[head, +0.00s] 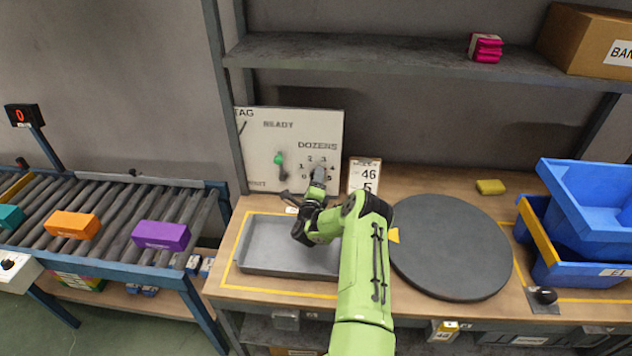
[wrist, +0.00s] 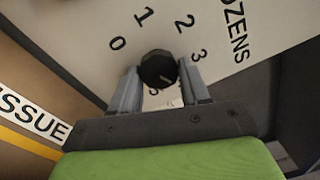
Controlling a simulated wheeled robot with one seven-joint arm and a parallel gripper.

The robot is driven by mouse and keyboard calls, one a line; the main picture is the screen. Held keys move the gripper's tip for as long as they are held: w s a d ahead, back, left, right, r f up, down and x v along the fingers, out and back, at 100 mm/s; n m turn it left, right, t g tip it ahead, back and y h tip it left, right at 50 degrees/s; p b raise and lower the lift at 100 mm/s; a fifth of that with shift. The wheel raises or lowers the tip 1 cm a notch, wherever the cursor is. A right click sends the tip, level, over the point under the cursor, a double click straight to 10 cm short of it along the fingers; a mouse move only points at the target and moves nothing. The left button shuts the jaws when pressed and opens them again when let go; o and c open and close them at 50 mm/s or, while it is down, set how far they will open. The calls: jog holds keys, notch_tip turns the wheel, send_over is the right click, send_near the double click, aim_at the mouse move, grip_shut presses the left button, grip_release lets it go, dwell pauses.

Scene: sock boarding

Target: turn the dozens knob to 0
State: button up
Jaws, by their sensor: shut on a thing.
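The dozens knob (wrist: 158,70) is round and black, on the white panel (wrist: 90,25). Its printed numbers 0, 1, 2 and 3 show around it in the wrist view; those below are partly hidden by my gripper. A small pale mark on the knob faces the lower right in that view, away from the 0; I cannot tell which number it points at. My gripper (wrist: 160,88) is shut on the knob, one finger on each side. In the head view my gripper (head: 318,178) is at the panel (head: 258,150) under the word DOZENS and covers the knob.
A grey tray (head: 270,250) lies below my arm, with a dark round turntable (head: 450,245) to the right. A number card (head: 364,176) stands close beside my gripper. Blue bins (head: 590,215) are far right; a roller conveyor (head: 110,215) with coloured packs is left.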

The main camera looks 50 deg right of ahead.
jog(key=m+y+b, duration=0.1)
jog(key=m+b, duration=1.1)
jog(key=m, duration=2.2)
jog(key=shift+w+a, duration=0.1)
jog(key=shift+n, duration=0.3)
dwell(0.4)
jog(key=o, duration=1.1)
jog(key=shift+r, duration=0.1)
jog(key=shift+c, duration=0.2)
